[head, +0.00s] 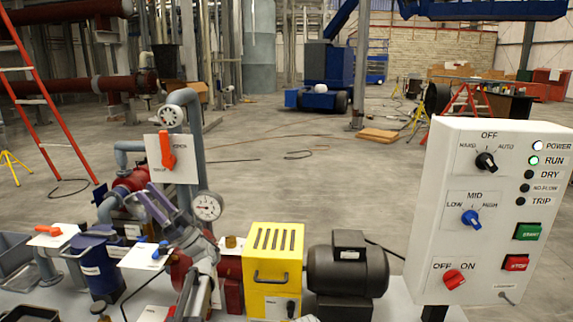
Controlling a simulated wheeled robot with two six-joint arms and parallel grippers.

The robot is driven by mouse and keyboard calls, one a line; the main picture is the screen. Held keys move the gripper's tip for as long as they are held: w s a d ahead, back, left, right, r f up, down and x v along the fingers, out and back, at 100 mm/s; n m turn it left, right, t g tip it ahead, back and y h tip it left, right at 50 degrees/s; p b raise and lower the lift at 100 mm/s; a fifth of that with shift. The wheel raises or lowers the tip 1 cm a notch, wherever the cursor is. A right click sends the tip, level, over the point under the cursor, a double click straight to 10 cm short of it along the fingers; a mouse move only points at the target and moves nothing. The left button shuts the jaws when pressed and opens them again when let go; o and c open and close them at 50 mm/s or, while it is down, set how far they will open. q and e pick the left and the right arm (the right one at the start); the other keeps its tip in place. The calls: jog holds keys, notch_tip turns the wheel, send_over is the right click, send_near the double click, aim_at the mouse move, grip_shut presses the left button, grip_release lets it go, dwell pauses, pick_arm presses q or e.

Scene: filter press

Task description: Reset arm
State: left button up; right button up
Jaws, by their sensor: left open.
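My left gripper (148,194) is open, with two grey-purple fingers pointing up and left, and nothing shows between them. It is in front of the red pump body and grey piping, below the white plate with an orange lever (167,150). Its wrist and arm come up from the bottom edge, left of the yellow box (272,270). Whether the fingers touch the piping behind them I cannot tell. My right gripper is not in view.
A pressure gauge (207,206) stands close right of the fingers. A blue canister (98,262) and blue-handled valve (160,250) are left. A black motor (347,268) and white control panel (490,215) with RUN lit green are right. Open floor lies beyond.

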pick_arm(q)
jog(key=s+d+f+m+h+p, duration=0.1)
jog(key=s+d+f+m+h, duration=0.15)
jog(key=f+m+h, duration=0.4)
jog(key=s+d+f+m+t+h+p, duration=0.15)
jog(key=s+f+h, duration=0.25)
jog(key=f, duration=0.5)
jog(key=s+d+f+m+g+h+p, duration=0.1)
jog(key=s+f+m+h+p, duration=0.15)
jog(key=s+f+h, duration=0.35)
jog(key=s+d+f+m+h, duration=0.3)
jog(key=s+d+f, duration=0.1)
jog(key=d, duration=0.3)
jog(key=s+d+f+m+g+h+p, duration=0.1)
jog(key=s+d+f+m+h, duration=0.2)
jog(key=d, duration=0.5)
jog(key=s+d+f+m+h, duration=0.4)
jog(key=d+h, duration=0.1)
jog(key=d, duration=0.3)
jog(key=shift+s+d+f+g+p, duration=0.25)
jog(key=shift+s+f+g+p, duration=0.05)
jog(key=shift+s+g+p, duration=0.1)
